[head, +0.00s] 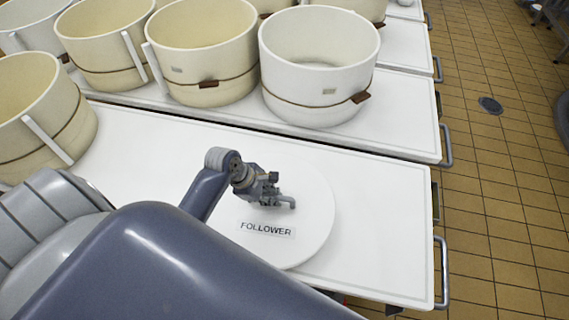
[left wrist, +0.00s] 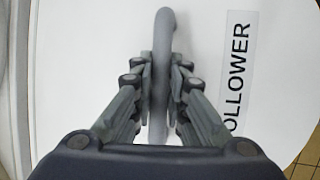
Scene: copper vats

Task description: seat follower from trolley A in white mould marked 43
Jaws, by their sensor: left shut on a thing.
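The follower (head: 312,215) is a round white disc with a FOLLOWER label, on or just over the white trolley top. Its grey bar handle (left wrist: 161,50) runs between the fingers in the left wrist view. My left gripper (head: 281,201) is shut on this handle; it also shows in the left wrist view (left wrist: 160,90). A white mould (head: 318,88), open and upright with a brown band, stands behind on another trolley top. My right gripper is not in view.
Several cream moulds (head: 204,60) stand left of the white mould, and one (head: 40,115) stands at the left. The near trolley top (head: 385,220) is clear right of the follower. Metal rail handles (head: 443,275) stick out over the tiled floor (head: 505,190).

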